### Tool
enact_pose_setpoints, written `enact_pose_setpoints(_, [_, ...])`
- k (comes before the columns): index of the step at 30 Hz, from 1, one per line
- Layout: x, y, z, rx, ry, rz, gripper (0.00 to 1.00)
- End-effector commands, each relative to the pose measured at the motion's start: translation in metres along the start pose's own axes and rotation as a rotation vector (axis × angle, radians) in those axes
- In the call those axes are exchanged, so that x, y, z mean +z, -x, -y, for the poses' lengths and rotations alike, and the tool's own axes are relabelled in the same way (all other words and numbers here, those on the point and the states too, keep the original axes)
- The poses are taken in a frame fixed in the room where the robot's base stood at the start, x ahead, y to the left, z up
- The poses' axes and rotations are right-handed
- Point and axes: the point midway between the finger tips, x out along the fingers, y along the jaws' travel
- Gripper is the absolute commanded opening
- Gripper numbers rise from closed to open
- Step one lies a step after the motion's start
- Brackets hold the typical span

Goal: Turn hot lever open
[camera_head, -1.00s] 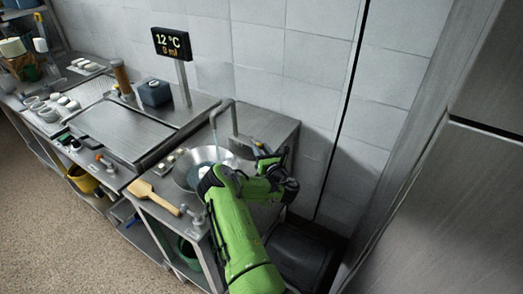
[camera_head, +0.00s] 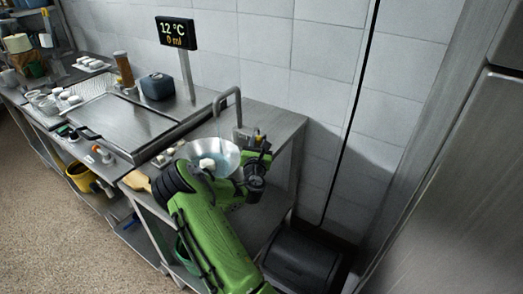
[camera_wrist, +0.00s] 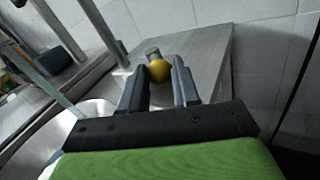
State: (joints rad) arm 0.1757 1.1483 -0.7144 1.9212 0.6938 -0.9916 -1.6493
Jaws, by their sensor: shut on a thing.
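A yellow round knob (camera_wrist: 158,71) sits between the fingertips of my gripper (camera_wrist: 160,80) in the wrist view, with a grey metal stub behind it. The fingers are shut on this knob, which seems to be the lever's end; no hot marking is readable. In the head view my gripper (camera_head: 260,150) is at the right side of the faucet body (camera_head: 241,135), partly hiding the lever. The grey curved spout (camera_head: 229,91) stands over the round metal basin (camera_head: 228,160). The display (camera_head: 176,32) reads 12 °C and 0 ml.
A white object (camera_head: 207,163) is in the basin. My forearm covers the basin's front. A metal tray counter (camera_head: 130,125) and a blue-grey container (camera_head: 158,87) are to the left. A tiled wall is close behind, and a black bin (camera_head: 302,262) stands at lower right.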

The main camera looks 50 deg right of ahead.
Motion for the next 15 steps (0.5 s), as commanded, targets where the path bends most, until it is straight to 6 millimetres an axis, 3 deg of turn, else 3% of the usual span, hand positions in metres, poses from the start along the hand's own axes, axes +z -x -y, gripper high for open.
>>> enact_pose_setpoints(15, [-0.0002,0.0005,-0.0057,-0.078,0.001,0.014,0.0])
